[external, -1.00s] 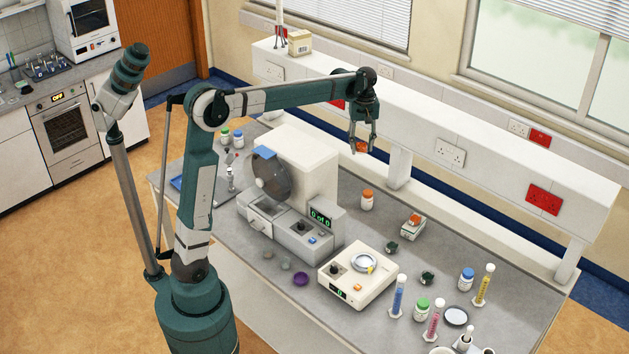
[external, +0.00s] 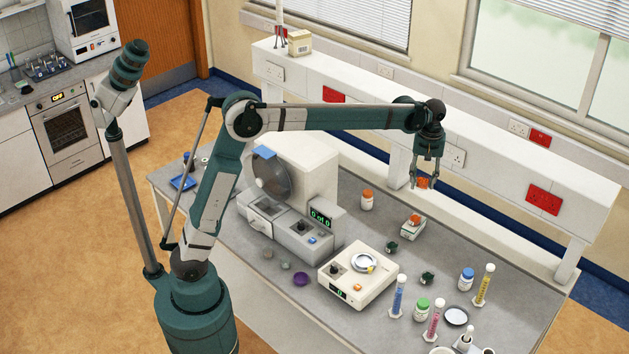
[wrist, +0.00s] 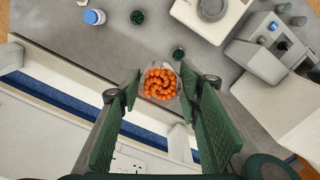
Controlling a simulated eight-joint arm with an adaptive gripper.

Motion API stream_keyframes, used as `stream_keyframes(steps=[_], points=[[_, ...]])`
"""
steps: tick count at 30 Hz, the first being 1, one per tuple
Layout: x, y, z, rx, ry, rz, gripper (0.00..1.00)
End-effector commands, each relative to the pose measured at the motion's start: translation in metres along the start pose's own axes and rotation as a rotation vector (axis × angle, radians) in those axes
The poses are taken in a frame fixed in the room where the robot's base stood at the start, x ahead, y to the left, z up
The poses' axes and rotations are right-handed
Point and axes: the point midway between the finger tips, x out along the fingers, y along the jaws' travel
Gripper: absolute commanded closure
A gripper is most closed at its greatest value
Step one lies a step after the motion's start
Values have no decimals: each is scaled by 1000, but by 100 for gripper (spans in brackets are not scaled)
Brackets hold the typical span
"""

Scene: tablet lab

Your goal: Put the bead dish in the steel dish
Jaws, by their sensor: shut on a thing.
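The bead dish (wrist: 161,84), a small clear dish full of orange beads, sits between the fingers of my gripper (wrist: 160,86) in the wrist view. In the external view my gripper (external: 427,172) is shut on the bead dish (external: 424,183) and holds it high, near the white shelf unit. A round grey dish with a dark rim (external: 456,316) lies flat at the bench's front right; it may be the steel dish. I cannot tell for sure which is steel.
The white balance (external: 345,284) stands mid-bench, beside a large grey-white machine (external: 300,180). Bottles and upright cylinders, such as the blue (external: 398,296) and yellow (external: 483,284) ones, stand around the grey dish. The shelf unit (external: 470,160) runs along the back.

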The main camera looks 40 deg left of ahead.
Motion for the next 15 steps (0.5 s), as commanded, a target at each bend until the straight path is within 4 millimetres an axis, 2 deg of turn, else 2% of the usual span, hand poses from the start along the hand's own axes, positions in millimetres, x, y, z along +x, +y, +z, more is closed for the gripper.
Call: stream_keyframes(steps=[3, 15], points=[[2, 30, 28, 44, 0, 0, 78], [10, 116, 127, 180, 0, 0, 78]])
